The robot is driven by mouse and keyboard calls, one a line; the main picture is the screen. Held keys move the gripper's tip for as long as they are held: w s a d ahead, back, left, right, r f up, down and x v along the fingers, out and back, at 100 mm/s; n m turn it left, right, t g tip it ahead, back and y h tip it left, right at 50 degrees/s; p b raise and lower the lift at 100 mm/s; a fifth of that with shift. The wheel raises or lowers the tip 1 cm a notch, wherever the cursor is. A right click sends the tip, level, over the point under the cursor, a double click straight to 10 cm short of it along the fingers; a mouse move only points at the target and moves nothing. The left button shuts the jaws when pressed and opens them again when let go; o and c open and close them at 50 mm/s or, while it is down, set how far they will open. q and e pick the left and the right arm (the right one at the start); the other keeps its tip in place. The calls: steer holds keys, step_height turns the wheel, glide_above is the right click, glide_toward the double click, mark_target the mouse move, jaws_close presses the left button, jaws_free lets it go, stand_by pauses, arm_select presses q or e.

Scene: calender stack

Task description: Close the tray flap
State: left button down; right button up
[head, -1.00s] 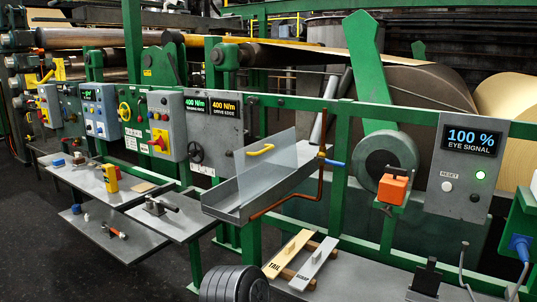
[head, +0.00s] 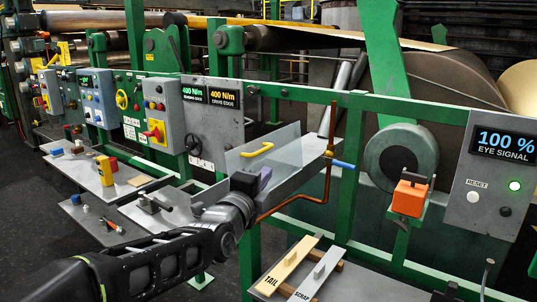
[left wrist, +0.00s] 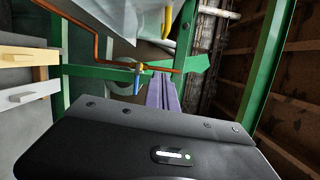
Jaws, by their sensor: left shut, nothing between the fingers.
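The tray flap (head: 285,147) is a clear panel with a yellow handle (head: 257,150). It stands up along the near side of the grey tray (head: 300,178) on the green frame. My left gripper (head: 263,178) has purple fingers, shut and empty, in front of the flap's lower part and below the handle. I cannot tell whether it touches the flap. In the left wrist view the shut fingers (left wrist: 160,90) point towards the frame, and the yellow handle (left wrist: 167,20) shows above them. My right gripper is out of view.
A copper pipe (head: 328,185) with a blue lever (head: 343,164) runs beside the tray's right end. TAIL and SCRAP boards (head: 287,265) lie below.

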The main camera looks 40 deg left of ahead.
arm_select(q)
steer(key=shift+w, duration=0.15)
steer(key=w+a+p, duration=0.4)
steer(key=w+a, duration=0.2)
steer(key=w, duration=0.3)
steer(key=shift+a+r, duration=0.15)
steer(key=shift+a, duration=0.2)
steer(key=shift+w, duration=0.15)
